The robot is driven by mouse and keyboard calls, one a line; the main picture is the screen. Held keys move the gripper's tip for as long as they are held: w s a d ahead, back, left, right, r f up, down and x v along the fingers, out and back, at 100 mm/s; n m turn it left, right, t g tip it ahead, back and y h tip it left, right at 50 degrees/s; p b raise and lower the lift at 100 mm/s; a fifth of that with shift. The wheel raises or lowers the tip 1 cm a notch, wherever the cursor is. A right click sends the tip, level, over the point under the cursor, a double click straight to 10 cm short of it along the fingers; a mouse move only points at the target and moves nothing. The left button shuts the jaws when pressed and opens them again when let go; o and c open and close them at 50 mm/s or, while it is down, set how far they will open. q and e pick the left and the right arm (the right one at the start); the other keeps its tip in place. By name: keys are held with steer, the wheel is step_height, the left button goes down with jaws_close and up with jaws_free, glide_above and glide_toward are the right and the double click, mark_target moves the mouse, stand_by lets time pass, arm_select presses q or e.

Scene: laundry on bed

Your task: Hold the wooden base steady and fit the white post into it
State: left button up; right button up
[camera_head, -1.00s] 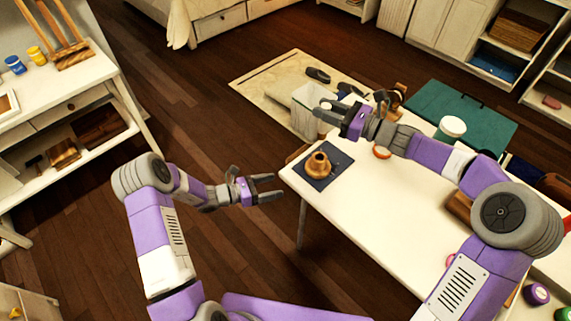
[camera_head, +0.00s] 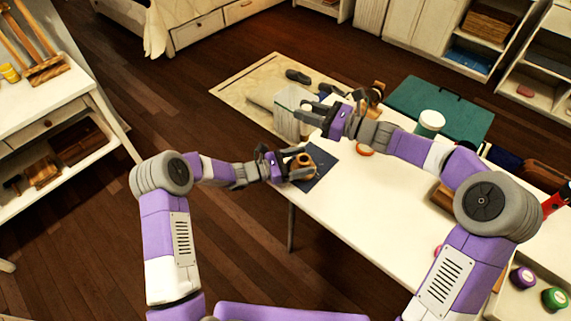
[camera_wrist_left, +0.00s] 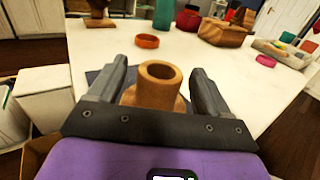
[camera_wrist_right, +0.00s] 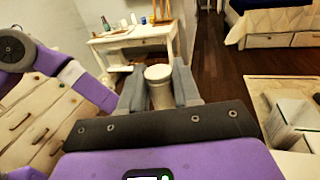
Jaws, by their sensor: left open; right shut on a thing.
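The wooden base (camera_head: 301,168) is a round brown piece with a hollow upright neck, standing on a dark mat (camera_head: 322,163) at the table's corner. My left gripper (camera_head: 292,166) is open with its fingers on either side of the base; in the left wrist view the base (camera_wrist_left: 157,88) stands between the fingers with visible gaps. My right gripper (camera_head: 318,112) is shut on the white post (camera_wrist_right: 158,85), whose round end shows between the fingers in the right wrist view. The post is held above the table's far edge, apart from the base. Its lower part is hidden.
An orange ring (camera_head: 365,150) and a white-lidded green jar (camera_head: 431,123) stand on the white table (camera_head: 345,205). A pale bin (camera_head: 292,112) is on the floor beyond the table. The table's middle is clear.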

arm_select(q)
steer(key=shift+x, duration=1.1)
steer(key=c, duration=1.1)
